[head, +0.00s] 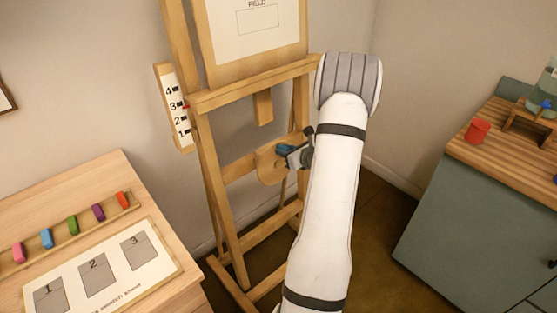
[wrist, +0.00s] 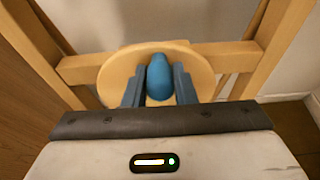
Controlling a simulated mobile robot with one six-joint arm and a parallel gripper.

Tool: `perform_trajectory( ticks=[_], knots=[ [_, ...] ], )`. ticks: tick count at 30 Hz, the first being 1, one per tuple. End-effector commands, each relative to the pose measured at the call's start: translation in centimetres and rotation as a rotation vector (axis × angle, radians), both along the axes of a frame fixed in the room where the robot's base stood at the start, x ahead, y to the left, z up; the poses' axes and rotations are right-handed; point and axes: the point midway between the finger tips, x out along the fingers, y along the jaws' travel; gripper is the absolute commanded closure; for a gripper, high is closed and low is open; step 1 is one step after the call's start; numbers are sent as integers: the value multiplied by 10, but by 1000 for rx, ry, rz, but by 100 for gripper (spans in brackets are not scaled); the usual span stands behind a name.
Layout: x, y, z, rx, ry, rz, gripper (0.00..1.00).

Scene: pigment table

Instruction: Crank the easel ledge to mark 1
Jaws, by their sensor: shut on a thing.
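The wooden easel stands in the middle of the head view, with its ledge (head: 255,84) under a board marked FIELD. The round wooden crank disc (head: 268,163) is lower on the easel. My gripper (head: 287,152) is shut on the crank's blue knob. In the wrist view the blue knob (wrist: 159,77) stands between the two fingers, near the top middle of the disc (wrist: 115,76).
A wooden table (head: 75,185) at the left holds several coloured pigment pieces and a numbered swatch sheet (head: 155,262). A grey-green cabinet (head: 470,220) with a wooden top stands at the right, bearing a red pot (head: 477,131). Dark floor is clear between easel and cabinet.

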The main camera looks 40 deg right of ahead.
Motion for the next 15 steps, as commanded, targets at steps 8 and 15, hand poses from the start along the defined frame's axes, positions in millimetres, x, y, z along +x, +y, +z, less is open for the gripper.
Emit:
perform_trajectory(
  ticks=[8, 15],
  knots=[
    [-1, -2, -1, 2, 3, 0, 94],
    [0, -9, -6, 1, 3, 2, 94]
  ],
)
